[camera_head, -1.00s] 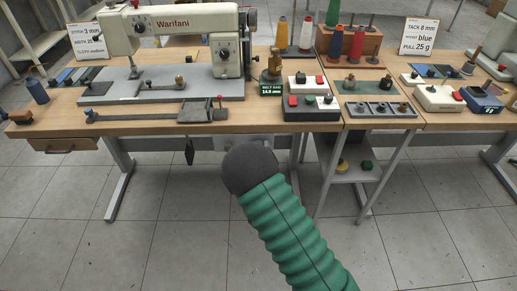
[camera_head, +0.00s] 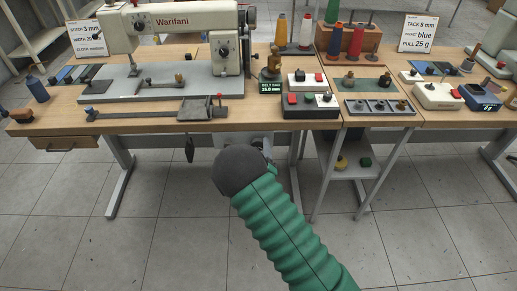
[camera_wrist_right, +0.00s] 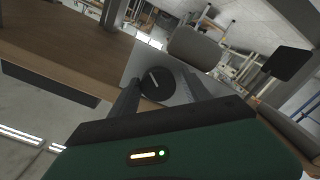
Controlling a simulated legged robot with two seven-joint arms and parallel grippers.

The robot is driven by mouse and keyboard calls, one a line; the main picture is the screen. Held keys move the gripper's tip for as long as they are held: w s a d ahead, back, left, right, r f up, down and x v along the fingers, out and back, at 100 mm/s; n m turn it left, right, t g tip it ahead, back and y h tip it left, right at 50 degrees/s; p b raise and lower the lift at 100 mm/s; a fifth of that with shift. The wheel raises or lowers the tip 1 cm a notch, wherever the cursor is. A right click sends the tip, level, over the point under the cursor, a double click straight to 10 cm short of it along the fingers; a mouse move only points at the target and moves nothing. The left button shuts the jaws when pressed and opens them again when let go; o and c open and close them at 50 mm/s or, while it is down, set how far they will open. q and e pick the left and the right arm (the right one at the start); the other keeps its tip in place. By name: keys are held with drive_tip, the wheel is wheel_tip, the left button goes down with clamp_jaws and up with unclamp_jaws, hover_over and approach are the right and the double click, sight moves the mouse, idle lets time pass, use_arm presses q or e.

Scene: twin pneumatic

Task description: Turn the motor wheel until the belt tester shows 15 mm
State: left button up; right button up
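The belt tester (camera_head: 270,88) stands on the table right of the sewing machine, and its small display appears to read 15.0 mm. The motor wheel (camera_wrist_right: 157,83) is a dark round knob with a white mark on a grey housing (camera_wrist_right: 140,62), seen in the right wrist view. My right gripper (camera_wrist_right: 160,88) is open, with one finger on each side of the wheel; a gap seems to show beside the wheel. In the head view my green right arm ends in front of the table's edge and hides the wheel and most of this gripper. My left gripper is not in view.
The sewing machine (camera_head: 185,22) stands on a grey bed plate (camera_head: 115,90). Table legs (camera_head: 123,185) and a low shelf (camera_head: 350,172) flank open floor. The wooden underside (camera_wrist_right: 65,62) is close in the wrist view.

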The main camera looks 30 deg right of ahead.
drive_tip(key=shift+o, duration=1)
drive_tip(key=shift+r, duration=0.1)
drive_tip(key=p+v, duration=0.2)
drive_tip(key=v, duration=1.4)
drive_tip(key=shift+s+a, duration=0.3)
